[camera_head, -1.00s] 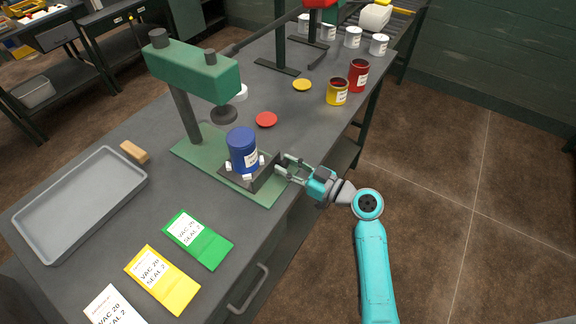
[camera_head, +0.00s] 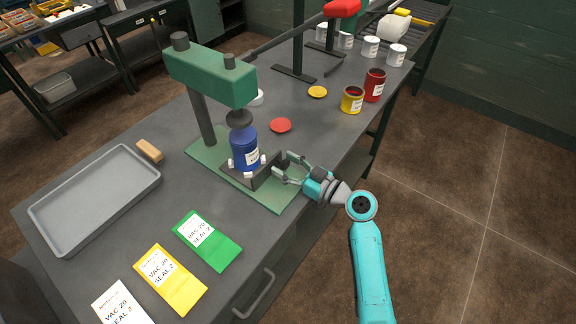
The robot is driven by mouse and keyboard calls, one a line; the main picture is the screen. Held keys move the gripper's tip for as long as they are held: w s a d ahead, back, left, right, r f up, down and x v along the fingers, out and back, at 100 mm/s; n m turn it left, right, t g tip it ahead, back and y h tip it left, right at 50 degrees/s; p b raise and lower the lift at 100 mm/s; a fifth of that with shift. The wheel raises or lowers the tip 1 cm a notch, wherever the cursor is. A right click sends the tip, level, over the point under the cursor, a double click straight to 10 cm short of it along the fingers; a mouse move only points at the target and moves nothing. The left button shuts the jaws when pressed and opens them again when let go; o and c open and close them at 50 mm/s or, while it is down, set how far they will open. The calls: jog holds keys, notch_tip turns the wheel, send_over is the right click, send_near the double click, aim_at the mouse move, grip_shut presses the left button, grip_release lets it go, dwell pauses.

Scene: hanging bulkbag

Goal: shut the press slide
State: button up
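The green press (camera_head: 212,75) stands on a green base plate (camera_head: 278,196) on the bench, with a dark round ram (camera_head: 239,118) under its head. Its dark slide (camera_head: 263,177) lies on the base plate and carries a blue can (camera_head: 244,153) between small white posts. The can stands upright, its top almost under the ram. The slide has an upright dark front plate on its right side. My gripper (camera_head: 283,165) is at that front plate from the right, its fingers apart. Whether the fingers touch the plate is hard to tell.
A grey tray (camera_head: 92,243) and a wooden block (camera_head: 149,150) lie left of the press. Green (camera_head: 207,240), yellow (camera_head: 170,279) and white packets lie in front. A red lid (camera_head: 280,125), yellow lid (camera_head: 317,92) and several cans stand behind. Open floor lies right.

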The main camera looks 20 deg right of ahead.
jog(key=v, duration=1.2)
jog(key=shift+s, duration=0.1)
dwell(0.4)
